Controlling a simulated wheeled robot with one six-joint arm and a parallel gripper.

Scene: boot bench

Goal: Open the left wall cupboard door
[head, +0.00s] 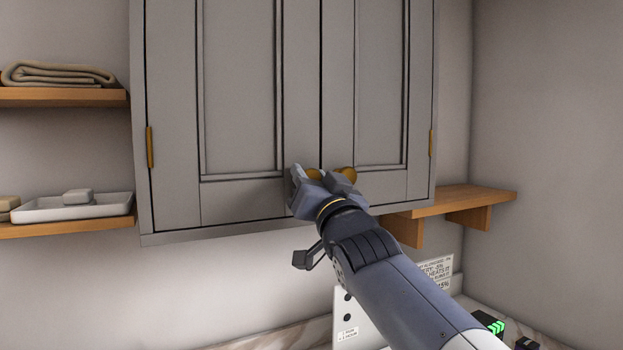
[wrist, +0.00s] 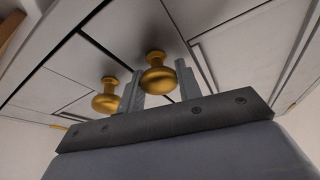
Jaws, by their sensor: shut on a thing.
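The grey wall cupboard has two panelled doors, both looking closed. The left door (head: 240,95) has a brass hinge at its left edge and a round brass knob (head: 314,174) low on its right side. My gripper (head: 318,182) reaches up from the lower right and is shut on that knob. In the wrist view the knob (wrist: 158,75) sits between the two fingers of my gripper (wrist: 160,88). The right door (head: 380,85) has its own brass knob (head: 346,174), just outside the jaws; it also shows in the wrist view (wrist: 107,98). My gripper hides part of the left door's lower right corner.
Wooden shelves at the left hold a folded cloth (head: 58,74) and a white tray (head: 70,208). An empty wooden shelf (head: 455,200) is at the right, below the cupboard. The space before the left door looks clear.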

